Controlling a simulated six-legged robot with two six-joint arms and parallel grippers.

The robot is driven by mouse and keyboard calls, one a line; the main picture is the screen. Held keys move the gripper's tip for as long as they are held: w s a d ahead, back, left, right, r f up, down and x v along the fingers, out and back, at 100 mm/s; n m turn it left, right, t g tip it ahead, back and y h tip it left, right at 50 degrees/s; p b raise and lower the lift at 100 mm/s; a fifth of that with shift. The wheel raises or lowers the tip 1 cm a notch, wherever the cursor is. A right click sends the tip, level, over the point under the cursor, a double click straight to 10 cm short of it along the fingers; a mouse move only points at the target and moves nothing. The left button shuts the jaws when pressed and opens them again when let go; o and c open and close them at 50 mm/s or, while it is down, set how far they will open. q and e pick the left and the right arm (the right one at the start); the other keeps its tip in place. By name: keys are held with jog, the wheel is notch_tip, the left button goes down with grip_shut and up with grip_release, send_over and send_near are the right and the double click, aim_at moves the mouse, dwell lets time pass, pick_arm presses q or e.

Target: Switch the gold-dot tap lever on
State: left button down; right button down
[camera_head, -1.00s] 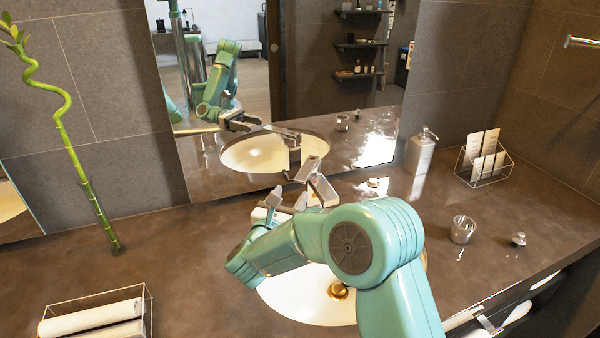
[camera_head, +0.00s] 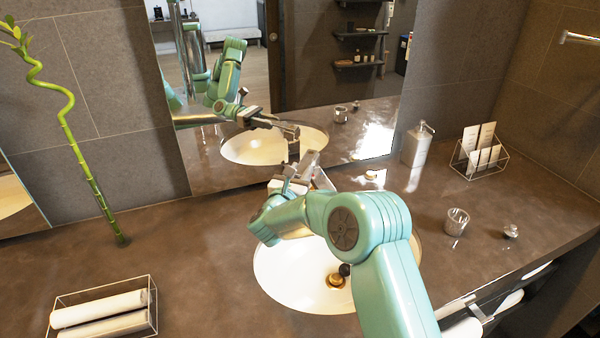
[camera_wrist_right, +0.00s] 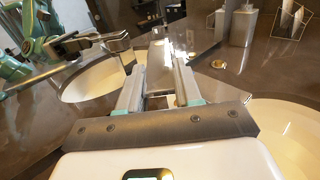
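The metal tap (camera_head: 321,179) stands behind the sink basin (camera_head: 285,275), largely hidden by my right arm and gripper. In the right wrist view a flat grey metal part of the tap (camera_wrist_right: 158,52) shows between and beyond my fingertips. I cannot make out a gold dot on a lever for sure. A small gold disc (camera_wrist_right: 218,64) lies on the counter right of the fingers. My right gripper (camera_head: 293,180) is at the tap, over the back of the basin. In the wrist view its fingers (camera_wrist_right: 158,80) are apart, with nothing clearly held. My left gripper is not in view.
A soap dispenser (camera_head: 416,147), wire card holder (camera_head: 480,160) and glass (camera_head: 456,222) stand on the right. A towel basket (camera_head: 152,300) and bamboo stem (camera_head: 92,185) are on the left. The mirror (camera_head: 215,165) rises behind the tap. The left counter is mostly clear.

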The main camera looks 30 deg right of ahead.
aim_at(302, 168)
jog(key=shift+r+g+b, duration=0.3)
jog(key=shift+r+b, duration=0.15)
jog(key=shift+r, duration=0.05)
jog(key=r+y, duration=0.1)
jog(key=r+g+y, duration=0.1)
jog(key=r+y+p, duration=0.1)
jog(key=shift+w+d+r+g, duration=0.1)
jog(key=shift+w+d+g, duration=0.15)
jog(key=shift+d+g, duration=0.15)
jog(key=shift+d+r, duration=0.1)
jog(key=shift+r, duration=0.1)
jog(key=shift+w+r, duration=0.1)
jog(key=shift+r, duration=0.25)
jog(key=c, duration=0.8)
grip_release()
jog(key=shift+o, duration=0.2)
jog(key=shift+f, duration=0.1)
jog(key=shift+a, duration=0.2)
jog(key=b+v, duration=0.4)
jog(key=v, duration=1.2)
